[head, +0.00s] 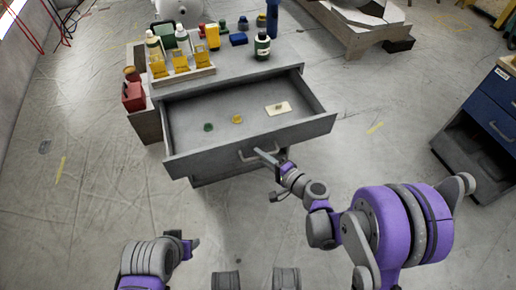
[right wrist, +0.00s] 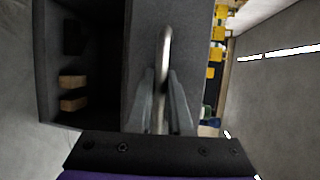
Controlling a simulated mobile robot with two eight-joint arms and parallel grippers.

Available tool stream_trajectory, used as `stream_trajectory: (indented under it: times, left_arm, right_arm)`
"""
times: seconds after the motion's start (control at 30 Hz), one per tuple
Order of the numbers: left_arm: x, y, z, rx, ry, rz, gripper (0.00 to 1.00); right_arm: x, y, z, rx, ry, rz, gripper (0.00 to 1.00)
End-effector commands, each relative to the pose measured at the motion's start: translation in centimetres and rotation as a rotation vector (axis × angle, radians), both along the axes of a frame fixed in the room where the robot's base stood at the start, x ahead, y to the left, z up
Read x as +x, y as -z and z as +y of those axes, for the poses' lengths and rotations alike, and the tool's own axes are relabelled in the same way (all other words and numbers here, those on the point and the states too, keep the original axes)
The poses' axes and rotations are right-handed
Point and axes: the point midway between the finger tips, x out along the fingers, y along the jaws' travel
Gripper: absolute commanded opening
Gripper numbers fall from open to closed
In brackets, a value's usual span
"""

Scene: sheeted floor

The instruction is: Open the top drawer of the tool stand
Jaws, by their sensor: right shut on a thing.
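The grey tool stand (head: 228,65) is at the upper middle of the head view. Its top drawer (head: 245,148) is pulled well out, with the inside showing. In it lie a green piece (head: 208,127), a yellow piece (head: 237,119) and a cream plate (head: 285,109). My right gripper (head: 266,155) is at the drawer front, shut on the metal handle (right wrist: 165,48). In the right wrist view the gripper's fingers (right wrist: 162,95) are on both sides of the handle bar. My left gripper (head: 188,244) is low at the left, away from the stand; its jaws are unclear.
Bottles, yellow boxes and a blue cylinder (head: 272,18) stand on the stand's top. A red container (head: 133,96) is at its left side. A dark blue cabinet (head: 490,115) stands at the right. The floor before the stand is clear.

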Motion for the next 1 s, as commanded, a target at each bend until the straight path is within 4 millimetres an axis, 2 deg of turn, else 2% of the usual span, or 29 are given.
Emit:
stream_trajectory:
  times: [0.2,0.57,0.6,0.73,1.0]
  left_arm:
    - [0.1,0.2,0.0,0.000,0.000,0.000,0.50]
    - [0.1,0.2,0.0,0.000,0.000,0.000,0.50]
    - [0.1,0.2,0.0,0.000,0.000,0.000,0.50]
    - [0.1,0.2,0.0,0.000,0.000,0.000,0.50]
    - [0.1,0.2,0.0,0.000,0.000,0.001,0.50]
  right_arm:
    - [-1.7,-0.1,-0.6,0.003,0.002,0.000,0.00]
    - [-1.9,-0.1,-0.7,0.003,0.001,0.000,0.00]
    - [-1.9,-0.1,-0.6,0.003,0.001,0.000,0.23]
    - [-1.9,-0.1,-0.6,0.003,0.001,0.000,0.46]
    - [-1.9,-0.1,-0.7,0.002,0.001,0.000,0.47]
